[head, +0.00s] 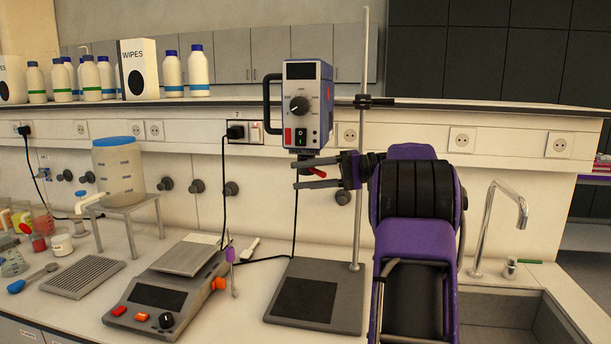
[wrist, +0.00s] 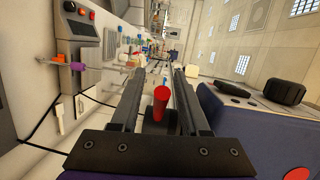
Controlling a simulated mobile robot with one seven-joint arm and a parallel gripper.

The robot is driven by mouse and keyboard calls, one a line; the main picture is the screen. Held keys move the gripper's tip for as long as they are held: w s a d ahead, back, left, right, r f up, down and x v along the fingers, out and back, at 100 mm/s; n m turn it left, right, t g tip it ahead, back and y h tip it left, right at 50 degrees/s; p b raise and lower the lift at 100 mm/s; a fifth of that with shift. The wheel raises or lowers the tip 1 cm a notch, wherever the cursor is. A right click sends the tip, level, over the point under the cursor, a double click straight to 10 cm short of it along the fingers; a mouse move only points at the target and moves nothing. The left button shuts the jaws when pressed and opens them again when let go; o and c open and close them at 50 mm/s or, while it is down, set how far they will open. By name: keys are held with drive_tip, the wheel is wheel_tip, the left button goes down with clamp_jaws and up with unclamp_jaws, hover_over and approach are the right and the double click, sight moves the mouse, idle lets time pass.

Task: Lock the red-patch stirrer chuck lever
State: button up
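The overhead stirrer (head: 308,85) hangs on a stand rod and has a red patch (head: 287,136) low on its front. Below it is the dark chuck (head: 307,164) with a red lever (head: 317,172) pointing right. My gripper (head: 296,173) comes from the right, one finger above and one below the lever's level. In the wrist view, the red lever (wrist: 161,103) appears between the two open fingers (wrist: 159,72), with a gap on each side. The stirrer housing (wrist: 245,125) fills the right side there. I cannot tell whether the fingers touch the chuck.
The stand base plate (head: 318,295) and rod (head: 361,200) are close by. A balance-like hotplate (head: 165,290) stands to the left, and a sink with a tap (head: 497,225) lies to the right. Bottles (head: 198,70) line the shelf above.

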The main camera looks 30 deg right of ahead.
drive_tip(key=shift+d, duration=0.1)
drive_tip(key=v, duration=1.7)
drive_tip(key=shift+s+p, duration=0.15)
drive_tip(key=shift+p, duration=0.15)
drive_tip(key=shift+f, duration=0.1)
